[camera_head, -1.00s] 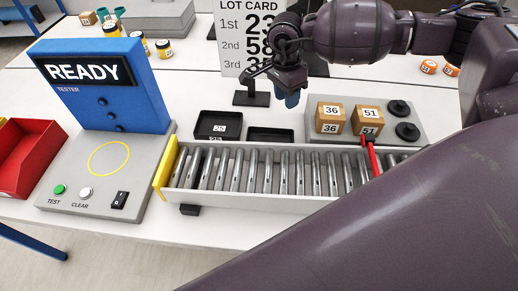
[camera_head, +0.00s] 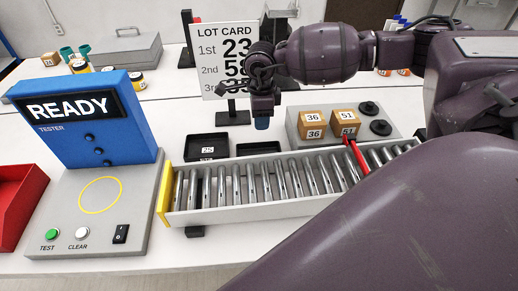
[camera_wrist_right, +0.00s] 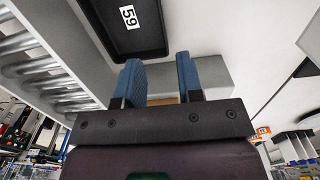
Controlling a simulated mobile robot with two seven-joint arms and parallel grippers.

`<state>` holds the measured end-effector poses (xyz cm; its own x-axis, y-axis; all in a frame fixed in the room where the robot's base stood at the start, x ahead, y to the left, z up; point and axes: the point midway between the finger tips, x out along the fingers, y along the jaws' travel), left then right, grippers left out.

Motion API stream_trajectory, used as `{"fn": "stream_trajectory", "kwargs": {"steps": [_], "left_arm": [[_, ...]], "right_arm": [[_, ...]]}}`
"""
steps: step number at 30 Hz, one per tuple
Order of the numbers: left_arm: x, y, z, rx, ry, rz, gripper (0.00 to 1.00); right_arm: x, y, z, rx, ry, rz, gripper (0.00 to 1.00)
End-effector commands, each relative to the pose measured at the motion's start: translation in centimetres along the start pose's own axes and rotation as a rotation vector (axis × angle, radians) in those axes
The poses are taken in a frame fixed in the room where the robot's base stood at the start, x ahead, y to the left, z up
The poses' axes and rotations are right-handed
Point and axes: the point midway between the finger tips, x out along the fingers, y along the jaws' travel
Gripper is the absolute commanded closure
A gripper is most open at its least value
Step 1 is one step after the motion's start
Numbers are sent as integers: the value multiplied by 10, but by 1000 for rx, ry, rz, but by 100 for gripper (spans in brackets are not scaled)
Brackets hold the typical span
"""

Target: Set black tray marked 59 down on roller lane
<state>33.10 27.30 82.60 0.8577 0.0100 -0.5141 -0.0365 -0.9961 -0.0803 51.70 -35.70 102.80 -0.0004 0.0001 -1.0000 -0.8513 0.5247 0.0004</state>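The black tray marked 59 (camera_wrist_right: 135,42) lies flat in the right wrist view, beside the rollers. In the head view, a low black tray (camera_head: 258,148) lies behind the lane, next to a black tray marked 25 (camera_head: 207,146); its number is not readable there. My right gripper (camera_head: 262,122) hangs above that low tray, apart from it. In the wrist view its blue fingers (camera_wrist_right: 161,78) are spread with no tray between them. The roller lane (camera_head: 290,182) has metal rollers and a yellow left end. My left gripper is not in view.
A grey stand holds boxes marked 36 (camera_head: 313,124) and 51 (camera_head: 345,122). A red bar (camera_head: 356,157) crosses the lane's right part. A blue tester (camera_head: 85,120) stands left, and a lot card (camera_head: 224,60) behind. The rollers left of the bar are clear.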

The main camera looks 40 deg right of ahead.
Motion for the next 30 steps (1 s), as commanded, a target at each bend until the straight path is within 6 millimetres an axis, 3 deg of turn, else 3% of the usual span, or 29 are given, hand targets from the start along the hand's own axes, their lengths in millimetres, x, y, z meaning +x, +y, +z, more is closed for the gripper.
{"fn": "stream_trajectory", "kwargs": {"steps": [6,11,21,30], "left_arm": [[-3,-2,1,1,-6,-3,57],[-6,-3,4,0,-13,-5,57],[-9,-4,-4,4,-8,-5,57],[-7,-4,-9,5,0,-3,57]], "right_arm": [[31,0,0,-1,0,1,66],[42,0,-1,-1,0,1,66],[84,-4,-5,-2,0,0,66],[90,-4,-5,-3,0,0,66]]}}
